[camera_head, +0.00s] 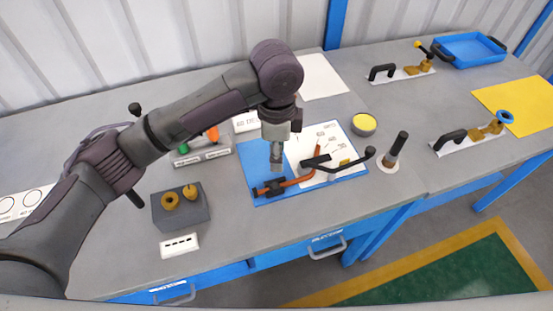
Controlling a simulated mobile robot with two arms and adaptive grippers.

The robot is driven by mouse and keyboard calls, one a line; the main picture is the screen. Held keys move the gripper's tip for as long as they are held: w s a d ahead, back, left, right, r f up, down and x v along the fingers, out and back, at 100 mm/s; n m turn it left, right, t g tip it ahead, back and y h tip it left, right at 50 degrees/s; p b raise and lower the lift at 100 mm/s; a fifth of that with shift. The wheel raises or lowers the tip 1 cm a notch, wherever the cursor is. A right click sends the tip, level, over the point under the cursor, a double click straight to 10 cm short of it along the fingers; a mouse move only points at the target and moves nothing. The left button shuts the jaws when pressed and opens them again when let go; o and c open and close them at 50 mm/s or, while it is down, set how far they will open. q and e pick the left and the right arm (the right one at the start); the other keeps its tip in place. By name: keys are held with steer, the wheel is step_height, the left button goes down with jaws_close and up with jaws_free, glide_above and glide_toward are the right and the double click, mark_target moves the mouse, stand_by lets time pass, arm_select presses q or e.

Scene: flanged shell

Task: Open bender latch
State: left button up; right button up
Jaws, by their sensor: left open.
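The bender (316,162) lies on the blue and white mat (258,158) in the middle of the bench, with dark parts and a long black handle pointing right. An orange-brown tube (300,180) lies along it, and a dark block (274,187) sits at its left end. The latch is too small to pick out for sure. My left gripper (276,164) is open and points down over the left part of the mat, just above the dark block in the picture. I cannot tell whether it touches the bender. My right gripper is not in view.
A yellow-filled bowl (364,124) and an upright dark-handled tool (394,151) stand right of the mat. A grey block (181,212) with brass parts is at left. Black-handled tools (466,135) and a blue tray (468,48) are far right. The front middle of the bench is clear.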

arm_select(q)
steer(key=w, duration=0.1)
steer(key=p, duration=0.1)
glide_above(277, 185)
steer(key=f, duration=0.6)
steer(key=shift+s, duration=0.3)
steer(key=f, duration=0.3)
steer(key=f+p, duration=0.1)
steer(key=f, duration=0.1)
steer(key=shift+w+f, duration=0.25)
steer(key=shift+f, duration=0.65)
steer(key=c, duration=0.7)
jaws_close()
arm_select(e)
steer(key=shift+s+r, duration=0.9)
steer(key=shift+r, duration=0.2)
